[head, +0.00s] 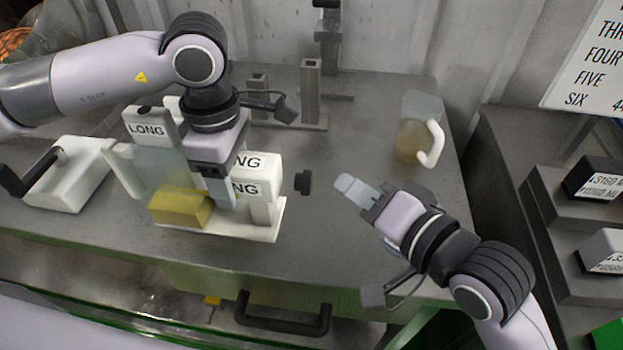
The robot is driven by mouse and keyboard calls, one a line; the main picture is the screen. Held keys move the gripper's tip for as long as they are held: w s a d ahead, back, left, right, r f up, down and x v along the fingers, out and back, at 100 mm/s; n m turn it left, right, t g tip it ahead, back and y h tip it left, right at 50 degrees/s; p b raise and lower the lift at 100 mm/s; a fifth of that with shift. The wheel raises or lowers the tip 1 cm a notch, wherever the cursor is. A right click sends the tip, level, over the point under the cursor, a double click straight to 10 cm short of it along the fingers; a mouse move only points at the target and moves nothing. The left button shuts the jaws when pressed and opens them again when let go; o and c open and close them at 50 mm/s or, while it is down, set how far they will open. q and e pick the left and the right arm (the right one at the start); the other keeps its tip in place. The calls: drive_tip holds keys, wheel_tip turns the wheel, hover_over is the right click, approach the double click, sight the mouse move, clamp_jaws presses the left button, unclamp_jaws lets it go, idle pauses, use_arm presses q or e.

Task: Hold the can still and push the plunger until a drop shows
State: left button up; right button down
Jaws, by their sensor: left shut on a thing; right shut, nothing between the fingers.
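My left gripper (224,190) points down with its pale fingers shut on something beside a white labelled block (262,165). The held part is mostly hidden by the fingers, and I cannot tell if it is the can. A short dark knob (303,182) is just right of the block; it may be the plunger, and I cannot see a link between them. My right gripper (352,189) is shut and empty, its tips aimed left at the knob with a gap between. I see no drop.
A yellow block (180,207) and a pale translucent vessel (158,165) are left of the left gripper. A jug (415,125) with amber liquid stands at the back right. A white box (75,180) with a black handle is far left. The table's middle is fairly clear.

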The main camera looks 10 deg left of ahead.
drive_tip(key=shift+d, duration=1.75)
use_arm(q)
drive_tip(key=o, duration=1.7)
drive_tip(key=shift+o, duration=0.2)
drive_tip(key=shift+r, duration=0.35)
wheel_tip(320, 180, up, 12)
use_arm(e)
drive_tip(key=shift+f, duration=0.1)
